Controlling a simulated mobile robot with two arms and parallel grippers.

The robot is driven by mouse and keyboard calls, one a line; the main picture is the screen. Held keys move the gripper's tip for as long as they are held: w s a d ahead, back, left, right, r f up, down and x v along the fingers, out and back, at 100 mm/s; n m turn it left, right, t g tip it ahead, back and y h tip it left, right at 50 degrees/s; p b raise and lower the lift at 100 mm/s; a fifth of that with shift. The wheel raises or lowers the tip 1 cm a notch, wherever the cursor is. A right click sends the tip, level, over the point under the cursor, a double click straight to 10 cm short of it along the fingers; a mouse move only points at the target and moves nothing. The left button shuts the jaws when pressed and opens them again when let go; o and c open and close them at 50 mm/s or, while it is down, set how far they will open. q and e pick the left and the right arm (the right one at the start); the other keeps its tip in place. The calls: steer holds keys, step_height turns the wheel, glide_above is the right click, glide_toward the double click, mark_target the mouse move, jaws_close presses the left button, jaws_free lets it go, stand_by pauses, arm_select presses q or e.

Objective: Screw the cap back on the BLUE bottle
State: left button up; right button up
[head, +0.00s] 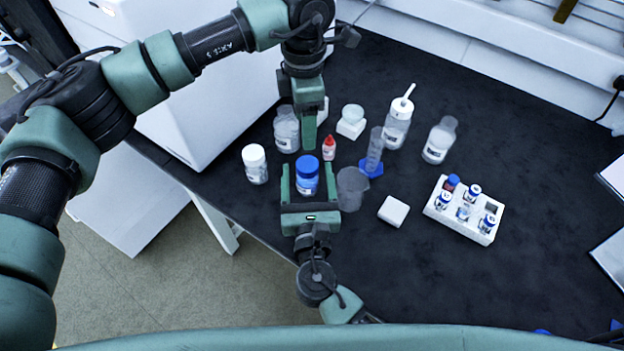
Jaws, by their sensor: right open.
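The blue bottle (307,188) stands upright on the black bench with a pale label on its front. Its top looks solid blue; I cannot tell whether that is a seated cap or a loose one. My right gripper (308,177) comes from the near side and is open, with one finger on each side of the bottle. My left gripper (309,142) points down just behind the bottle, above the bench. It is seen edge-on, so its opening and anything between its fingers are hidden. I make out no separate blue cap.
Close around stand a white-capped jar (255,165), a red-capped dropper bottle (328,148), a grey beaker (351,190) and a cylinder with blue base (371,166). A white vial rack (464,228) is at right. Bare bench lies at far right.

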mark_target(307, 160)
steer(key=shift+f+b, duration=0.4)
steer(key=shift+f, duration=0.4)
arm_select(q)
steer(key=f+b, duration=0.1)
steer(key=f, duration=0.1)
steer(key=f+b, duration=0.2)
steer(key=f, duration=0.1)
steer(key=shift+w+d, duration=0.1)
steer(key=shift+w, duration=0.1)
arm_select(e)
step_height(307, 160, down, 4)
steer(key=shift+w+d+r, duration=0.1)
steer(key=shift+w+r, duration=0.05)
steer(key=shift+r, duration=0.1)
steer(key=shift+w, duration=0.1)
steer(key=shift+w, duration=3.8)
jaws_close()
